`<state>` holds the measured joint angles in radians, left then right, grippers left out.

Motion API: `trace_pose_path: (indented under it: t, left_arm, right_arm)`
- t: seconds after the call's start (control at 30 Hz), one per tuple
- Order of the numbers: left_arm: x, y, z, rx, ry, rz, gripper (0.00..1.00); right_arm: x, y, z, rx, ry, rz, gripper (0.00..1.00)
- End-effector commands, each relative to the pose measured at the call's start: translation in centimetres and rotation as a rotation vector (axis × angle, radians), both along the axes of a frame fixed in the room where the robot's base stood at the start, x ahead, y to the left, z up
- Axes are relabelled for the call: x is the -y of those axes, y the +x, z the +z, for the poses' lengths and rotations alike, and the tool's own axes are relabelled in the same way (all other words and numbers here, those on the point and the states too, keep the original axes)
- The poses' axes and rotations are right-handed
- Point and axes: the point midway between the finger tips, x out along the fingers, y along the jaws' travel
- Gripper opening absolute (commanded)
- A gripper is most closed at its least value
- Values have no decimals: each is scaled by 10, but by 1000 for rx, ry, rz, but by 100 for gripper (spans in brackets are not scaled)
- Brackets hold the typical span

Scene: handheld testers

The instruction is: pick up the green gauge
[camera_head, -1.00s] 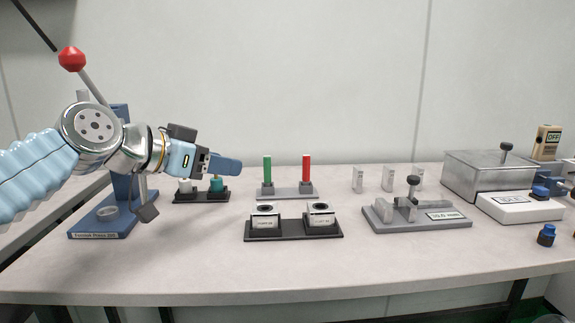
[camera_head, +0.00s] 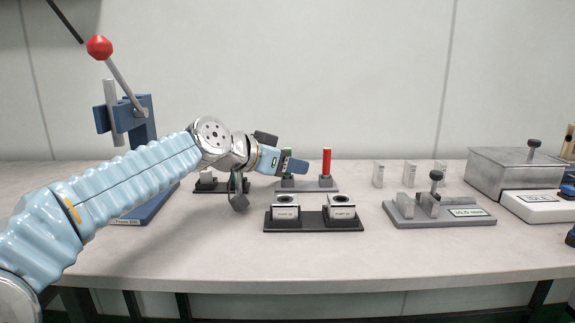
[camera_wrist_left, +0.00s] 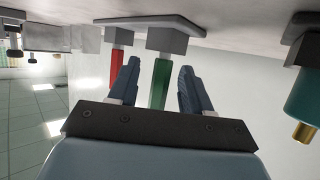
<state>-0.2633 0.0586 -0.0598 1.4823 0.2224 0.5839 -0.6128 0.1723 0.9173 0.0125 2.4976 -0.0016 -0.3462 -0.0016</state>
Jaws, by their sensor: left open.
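The green gauge (camera_wrist_left: 161,84) stands upright in its grey holder (camera_wrist_left: 165,40), which appears inverted in the left wrist view. The gauge shows between the two open blue fingers of my left gripper (camera_wrist_left: 158,85), and I cannot tell whether either finger touches it. In the head view my left gripper (camera_head: 291,165) is in front of the green gauge and hides most of it. The red gauge (camera_head: 326,162) stands upright beside it on the same stand (camera_head: 322,187). My right gripper is not in view.
A black base with two grey blocks (camera_head: 313,226) stands in front of the gauge stand. A grey clamp fixture (camera_head: 440,213) is to its right. A blue lever press (camera_head: 140,120) with a red knob stands at the left. The front of the table (camera_head: 350,262) is clear.

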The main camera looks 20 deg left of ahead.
Motion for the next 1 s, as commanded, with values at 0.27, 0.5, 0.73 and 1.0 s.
trace_pose_path:
  t: [0.27, 0.5, 0.73, 1.0]
  left_arm:
    - [0, 0, 0, 0, 0, 0, 26]
    - [-1, -1, 0, 0, 0, 0, 0]
    - [0, 0, 2, 1, 0, 0, 0]
    - [0, 0, 31, 2, 0, 1, 0]
  right_arm:
    - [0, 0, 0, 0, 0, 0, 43]
    - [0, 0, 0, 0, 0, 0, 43]
    - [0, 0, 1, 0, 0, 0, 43]
    - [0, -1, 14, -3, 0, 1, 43]
